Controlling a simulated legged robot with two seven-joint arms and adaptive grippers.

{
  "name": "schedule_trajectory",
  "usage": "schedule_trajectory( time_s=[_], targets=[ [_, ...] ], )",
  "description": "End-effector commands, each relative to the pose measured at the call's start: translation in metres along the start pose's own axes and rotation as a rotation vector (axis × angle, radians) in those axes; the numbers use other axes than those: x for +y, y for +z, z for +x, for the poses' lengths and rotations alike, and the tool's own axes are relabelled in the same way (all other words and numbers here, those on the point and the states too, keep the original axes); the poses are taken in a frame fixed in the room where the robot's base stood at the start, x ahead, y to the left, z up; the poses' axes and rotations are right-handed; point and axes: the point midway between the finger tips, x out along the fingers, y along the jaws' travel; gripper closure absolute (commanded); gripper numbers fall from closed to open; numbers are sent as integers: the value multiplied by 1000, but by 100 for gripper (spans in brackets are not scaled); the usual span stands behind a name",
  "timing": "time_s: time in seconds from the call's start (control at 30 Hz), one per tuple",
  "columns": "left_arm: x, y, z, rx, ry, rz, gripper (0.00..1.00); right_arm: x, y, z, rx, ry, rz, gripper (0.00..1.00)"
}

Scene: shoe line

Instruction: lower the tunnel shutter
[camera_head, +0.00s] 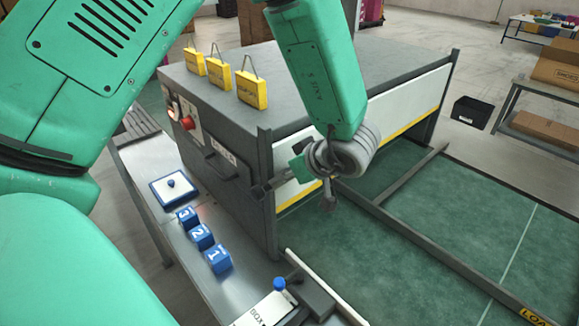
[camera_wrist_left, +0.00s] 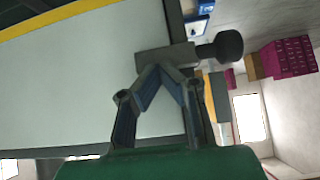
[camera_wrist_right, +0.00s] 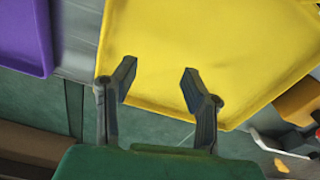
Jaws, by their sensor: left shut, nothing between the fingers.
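The tunnel shutter (camera_head: 408,95) is a white panel with a yellow lower edge on the long side of the grey tunnel (camera_head: 375,53). An open gap with green belt shows below that edge. My left arm hides the panel's middle. My left gripper (camera_head: 268,187) is at the tunnel's near corner, beside the panel's near end. In the left wrist view its fingers (camera_wrist_left: 160,69) are shut and empty, their tips at a grey block (camera_wrist_left: 165,58) with a black knob (camera_wrist_left: 220,46). Contact is unclear. My right gripper (camera_wrist_right: 157,80) is open over a yellow tray (camera_wrist_right: 215,45).
Numbered blue blocks (camera_head: 202,237) and a blue-edged pad (camera_head: 174,188) lie on the side table. Yellow tags (camera_head: 252,90) stand on the tunnel. A red button (camera_head: 187,122) is on its end face. A dark rail (camera_head: 440,256) crosses the green belt (camera_head: 480,225). A purple tray (camera_wrist_right: 22,35) adjoins the yellow one.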

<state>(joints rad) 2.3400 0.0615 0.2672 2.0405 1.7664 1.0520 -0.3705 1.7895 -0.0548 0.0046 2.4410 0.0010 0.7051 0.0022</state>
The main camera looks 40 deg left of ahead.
Motion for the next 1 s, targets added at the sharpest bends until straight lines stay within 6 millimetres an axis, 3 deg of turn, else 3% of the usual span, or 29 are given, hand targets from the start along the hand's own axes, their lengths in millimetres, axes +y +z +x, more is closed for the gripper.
schedule_trajectory(
  time_s=[0.5, 0.73, 1.0],
  targets=[
    [-1, 100, 102, 0, -4, 2, 100, 0, 2, 42, 0, 0, 0, 60],
    [-1, 122, 126, 2, -2, 0, 100, 0, 3, 53, 0, 0, 0, 60],
    [-1, 128, 132, 2, -2, -2, 100, 0, 3, 55, 0, 0, 0, 60]
  ],
)
